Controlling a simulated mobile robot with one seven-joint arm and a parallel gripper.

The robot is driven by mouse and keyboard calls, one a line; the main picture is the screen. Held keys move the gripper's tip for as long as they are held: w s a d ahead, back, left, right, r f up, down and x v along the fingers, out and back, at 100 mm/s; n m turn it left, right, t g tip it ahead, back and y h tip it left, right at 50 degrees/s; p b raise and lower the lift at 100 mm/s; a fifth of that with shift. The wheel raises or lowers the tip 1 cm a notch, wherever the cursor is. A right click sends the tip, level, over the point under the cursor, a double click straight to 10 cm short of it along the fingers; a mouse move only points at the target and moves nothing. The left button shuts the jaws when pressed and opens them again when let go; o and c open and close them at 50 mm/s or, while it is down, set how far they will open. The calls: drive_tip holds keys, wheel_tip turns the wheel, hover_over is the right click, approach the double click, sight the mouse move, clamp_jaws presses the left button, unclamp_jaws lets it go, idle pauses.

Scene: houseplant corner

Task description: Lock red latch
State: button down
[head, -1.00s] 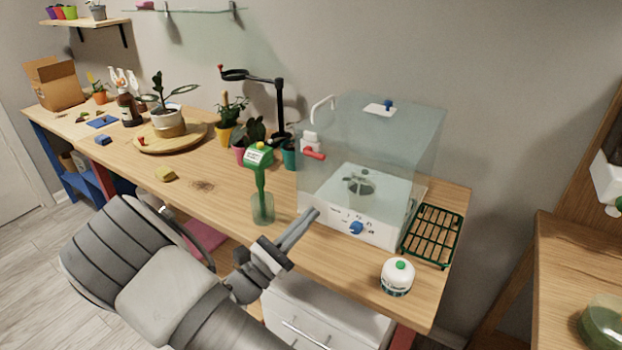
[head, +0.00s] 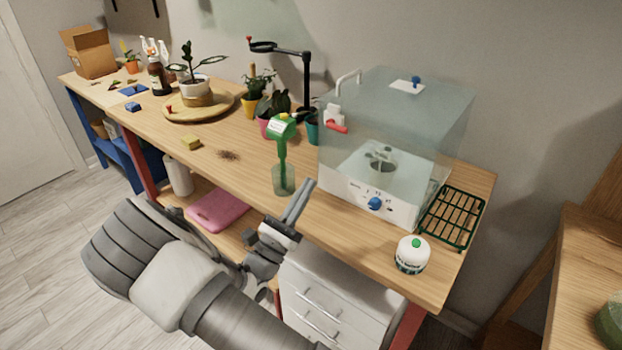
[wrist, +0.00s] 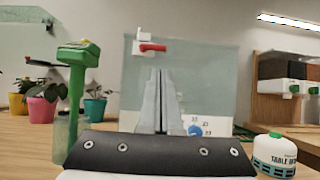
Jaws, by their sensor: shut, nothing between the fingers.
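The red latch (head: 337,126) sits on a white mount at the upper left part of the clear-walled box (head: 395,120), which has a white base with a blue knob (head: 375,204). In the wrist view the red latch (wrist: 152,47) lies roughly level, just above my fingertips in the picture. My gripper (head: 308,186) is shut and empty, in front of the box and below the latch, apart from it. In the wrist view my gripper (wrist: 160,72) points at the box front. Whether the latch is engaged cannot be told.
A green-topped tool stands in a clear cup (head: 284,179) left of my gripper. A white jar with a green cap (head: 412,255) and a green rack (head: 452,216) are at the right. Potted plants (head: 254,101) stand behind.

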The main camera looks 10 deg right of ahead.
sight(338, 127)
drive_tip(key=x, duration=1.1)
drive_tip(key=shift+w+d+r, duration=0.2)
drive_tip(key=shift+w+d, duration=0.05)
drive_tip(key=shift+d, duration=0.05)
